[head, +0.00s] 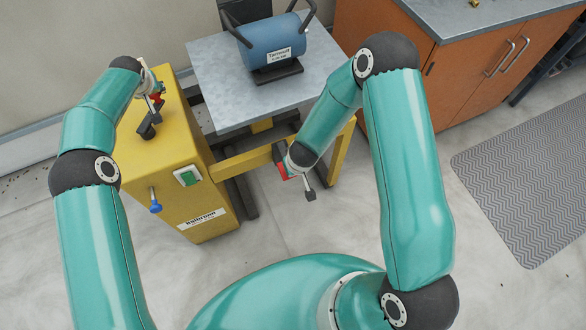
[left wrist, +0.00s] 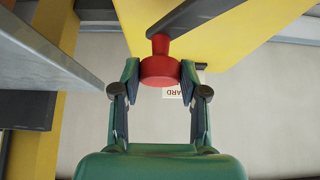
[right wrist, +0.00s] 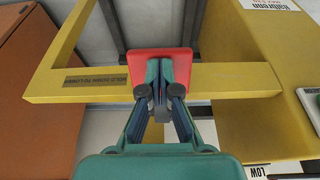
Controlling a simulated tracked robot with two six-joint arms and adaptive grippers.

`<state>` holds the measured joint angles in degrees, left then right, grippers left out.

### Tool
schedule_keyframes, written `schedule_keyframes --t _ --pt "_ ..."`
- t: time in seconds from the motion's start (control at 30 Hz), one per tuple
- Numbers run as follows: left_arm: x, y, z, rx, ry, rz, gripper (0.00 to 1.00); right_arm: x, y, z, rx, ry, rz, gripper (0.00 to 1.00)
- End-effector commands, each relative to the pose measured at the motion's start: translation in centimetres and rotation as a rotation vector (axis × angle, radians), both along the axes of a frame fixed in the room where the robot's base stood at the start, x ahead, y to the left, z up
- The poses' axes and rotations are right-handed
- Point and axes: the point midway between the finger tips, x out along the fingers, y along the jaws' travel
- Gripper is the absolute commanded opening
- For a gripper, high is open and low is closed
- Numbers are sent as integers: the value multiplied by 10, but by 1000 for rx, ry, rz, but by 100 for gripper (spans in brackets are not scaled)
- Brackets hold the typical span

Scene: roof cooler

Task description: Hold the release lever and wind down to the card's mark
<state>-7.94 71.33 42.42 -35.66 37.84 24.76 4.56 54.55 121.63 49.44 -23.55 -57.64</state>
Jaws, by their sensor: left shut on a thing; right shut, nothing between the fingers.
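A red crank knob (left wrist: 160,71) on a dark crank arm (left wrist: 205,15) sits between the fingers of my left gripper (left wrist: 160,85), which is shut on it. In the head view this gripper (head: 156,98) is at the top of the yellow column (head: 165,165). My right gripper (right wrist: 160,72) is shut and empty, its fingertips over the red release lever pad (right wrist: 142,62); contact is unclear. The pad is in front of a yellow bar (right wrist: 230,82) labelled "HOLD DOWN TO LOWER". In the head view the red pad (head: 281,168) is below the table. I cannot make out the card's mark.
A blue tank (head: 265,50) with dark handles stands on the grey lift table (head: 220,90). An orange cabinet (head: 465,65) stands at the right. A ridged mat (head: 530,180) lies on open floor.

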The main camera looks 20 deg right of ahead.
Motion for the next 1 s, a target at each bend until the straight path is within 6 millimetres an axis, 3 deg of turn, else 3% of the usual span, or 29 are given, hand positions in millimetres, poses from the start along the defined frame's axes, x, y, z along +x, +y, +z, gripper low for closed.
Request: schedule_keyframes --t 0.3,0.7,1.0 --pt "-14 -13 -3 3 11 -3 1 0 -1 0 -1 -1 -1 0" --pt "-16 -13 -4 2 11 -1 1 0 -1 -1 -1 0 -1 0" --pt "-29 -21 -4 4 13 0 1 0 0 -1 -1 0 -1 0"
